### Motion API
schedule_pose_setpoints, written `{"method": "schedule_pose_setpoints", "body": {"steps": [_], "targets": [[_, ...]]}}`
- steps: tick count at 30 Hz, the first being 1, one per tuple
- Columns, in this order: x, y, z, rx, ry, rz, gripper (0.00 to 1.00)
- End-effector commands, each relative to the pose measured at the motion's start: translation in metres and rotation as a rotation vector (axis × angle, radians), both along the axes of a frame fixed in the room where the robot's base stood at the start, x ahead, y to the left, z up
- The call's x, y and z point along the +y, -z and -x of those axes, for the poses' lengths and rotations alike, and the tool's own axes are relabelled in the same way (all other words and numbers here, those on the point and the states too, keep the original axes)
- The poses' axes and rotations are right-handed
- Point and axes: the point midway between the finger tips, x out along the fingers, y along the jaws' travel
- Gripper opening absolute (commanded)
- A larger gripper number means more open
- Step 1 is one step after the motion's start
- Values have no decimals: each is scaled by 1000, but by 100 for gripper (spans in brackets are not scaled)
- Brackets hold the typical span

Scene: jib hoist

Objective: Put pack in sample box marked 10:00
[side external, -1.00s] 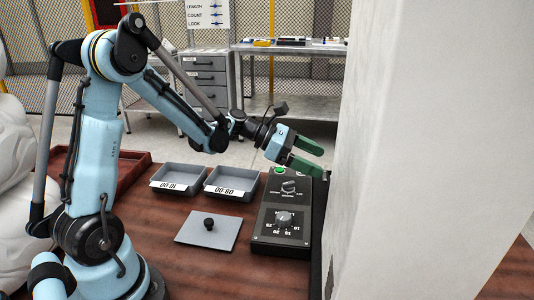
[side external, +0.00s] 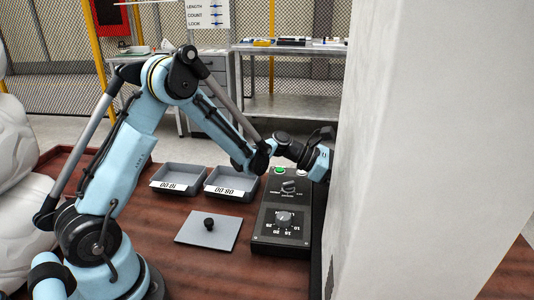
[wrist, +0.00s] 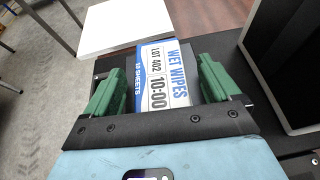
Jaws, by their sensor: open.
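The pack (wrist: 166,88) is a white and blue wet wipes pack printed LOT 402 and 10:00 in the wrist view. My gripper (wrist: 160,72) is open, with one green finger on each side of the pack; I cannot tell whether they touch it. In the side view the fingers and the pack are hidden behind a large pale block. Two grey open boxes stand on the table. The left sample box (side external: 180,170) has a label that appears to read 10:00 upside down. The right box (side external: 231,174) appears marked 08:00. Both look empty.
A black control box (side external: 283,240) with a dial stands right of the boxes. A grey square plate (side external: 222,238) with a black knob lies in front of them. The pale block (side external: 430,150) fills the right side. Brown table is bare around the plate.

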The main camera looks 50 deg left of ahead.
Motion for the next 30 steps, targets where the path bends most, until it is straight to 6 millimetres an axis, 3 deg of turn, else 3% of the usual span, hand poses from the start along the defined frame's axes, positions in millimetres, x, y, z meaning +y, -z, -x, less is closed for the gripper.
{"method": "schedule_pose_setpoints", "body": {"steps": [8,18,20,30], "targets": [[-1,1,-1,0,-1,0,86],[-1,0,-1,0,-1,0,34],[-1,0,-1,-1,-1,0,28],[-1,-5,-1,-1,-1,0,28]]}}
